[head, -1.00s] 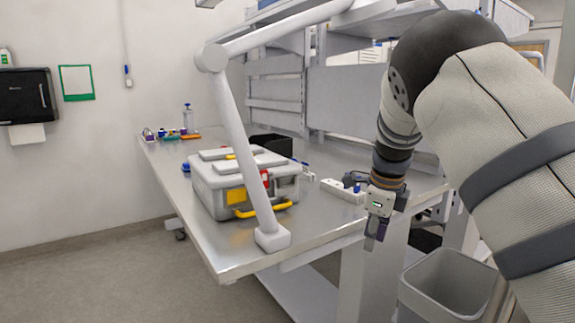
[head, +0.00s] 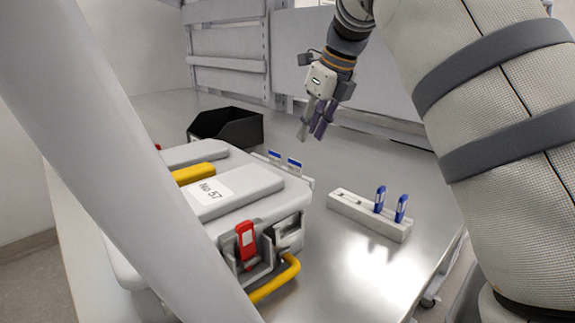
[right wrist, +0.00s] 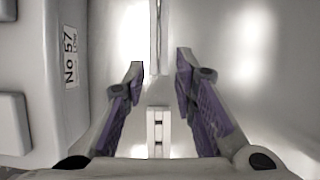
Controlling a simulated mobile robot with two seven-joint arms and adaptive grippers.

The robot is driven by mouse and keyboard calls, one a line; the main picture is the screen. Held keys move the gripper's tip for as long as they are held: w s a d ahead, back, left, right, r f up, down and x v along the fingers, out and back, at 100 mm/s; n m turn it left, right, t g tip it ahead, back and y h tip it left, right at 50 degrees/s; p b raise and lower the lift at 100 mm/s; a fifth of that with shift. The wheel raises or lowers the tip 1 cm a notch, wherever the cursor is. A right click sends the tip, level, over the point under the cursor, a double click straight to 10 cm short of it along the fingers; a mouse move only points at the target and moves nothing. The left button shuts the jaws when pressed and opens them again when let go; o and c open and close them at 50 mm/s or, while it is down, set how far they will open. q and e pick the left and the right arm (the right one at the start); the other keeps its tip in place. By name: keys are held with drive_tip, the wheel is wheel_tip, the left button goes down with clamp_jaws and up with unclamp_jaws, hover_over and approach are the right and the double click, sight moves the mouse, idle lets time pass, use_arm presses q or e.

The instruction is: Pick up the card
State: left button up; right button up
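I cannot tell which item is the card. Two small blue-and-white pieces, the first (head: 274,156) and the second (head: 294,164), stand behind the grey case. Two blue upright pieces, one (head: 380,198) and another (head: 401,208), stand in a white slotted block (head: 352,208). My right gripper (head: 311,137) hangs over the bench, beyond the case and apart from these pieces. In the right wrist view the right gripper (right wrist: 160,65) is open, with nothing held between its purple-padded fingers. A pale slotted strip (right wrist: 158,122) shows below, between them. My left gripper is out of view.
The grey case (head: 262,208), labelled No 57, has a red latch (head: 246,240) and a yellow handle (head: 279,283). A black bin (head: 228,126) stands behind it. The bench (head: 365,260) is bare around the slotted block.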

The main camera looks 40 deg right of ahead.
sight(297, 162)
drive_tip(key=x, duration=1)
drive_tip(key=shift+a+f, duration=0.1)
clamp_jaws()
